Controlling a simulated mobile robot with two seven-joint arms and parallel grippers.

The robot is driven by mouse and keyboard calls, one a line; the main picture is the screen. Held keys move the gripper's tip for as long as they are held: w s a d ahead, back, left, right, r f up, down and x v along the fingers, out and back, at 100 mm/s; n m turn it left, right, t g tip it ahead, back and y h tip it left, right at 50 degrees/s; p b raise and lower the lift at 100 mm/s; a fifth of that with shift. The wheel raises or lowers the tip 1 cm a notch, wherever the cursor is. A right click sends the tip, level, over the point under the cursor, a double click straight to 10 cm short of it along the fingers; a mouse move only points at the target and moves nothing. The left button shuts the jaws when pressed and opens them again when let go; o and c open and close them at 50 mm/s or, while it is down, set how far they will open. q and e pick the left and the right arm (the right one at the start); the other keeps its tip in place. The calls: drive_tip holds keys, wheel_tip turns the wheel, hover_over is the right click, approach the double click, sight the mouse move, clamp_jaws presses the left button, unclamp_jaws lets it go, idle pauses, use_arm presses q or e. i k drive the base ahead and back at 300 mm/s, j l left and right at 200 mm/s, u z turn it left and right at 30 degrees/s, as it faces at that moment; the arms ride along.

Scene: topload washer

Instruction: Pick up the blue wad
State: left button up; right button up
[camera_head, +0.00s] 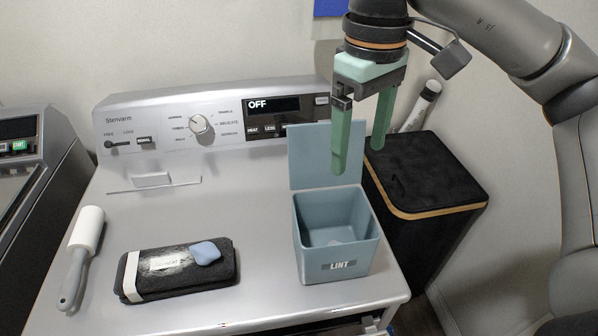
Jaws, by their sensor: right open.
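The blue wad (205,252) is a small, smooth, light-blue lump. It lies on the right part of a dark grey lint-covered pad (215,273) with a white band, on top of the washer at the front left. My right gripper (359,158) has green fingers pointing down, spread apart with nothing between them. It hangs above and behind the blue-grey LINT bin (336,267), well to the right of the wad and higher. The bin stands open with its lid raised at the back. My left gripper is not in view.
A white lint roller (87,228) with a grey handle lies left of the pad. The control panel (214,122) rises along the back. A black hamper (424,172) stands at the right, and another machine (28,165) at the left. The washer top between panel and pad is clear.

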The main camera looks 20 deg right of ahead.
sight(204, 253)
drive_tip(key=k, duration=1)
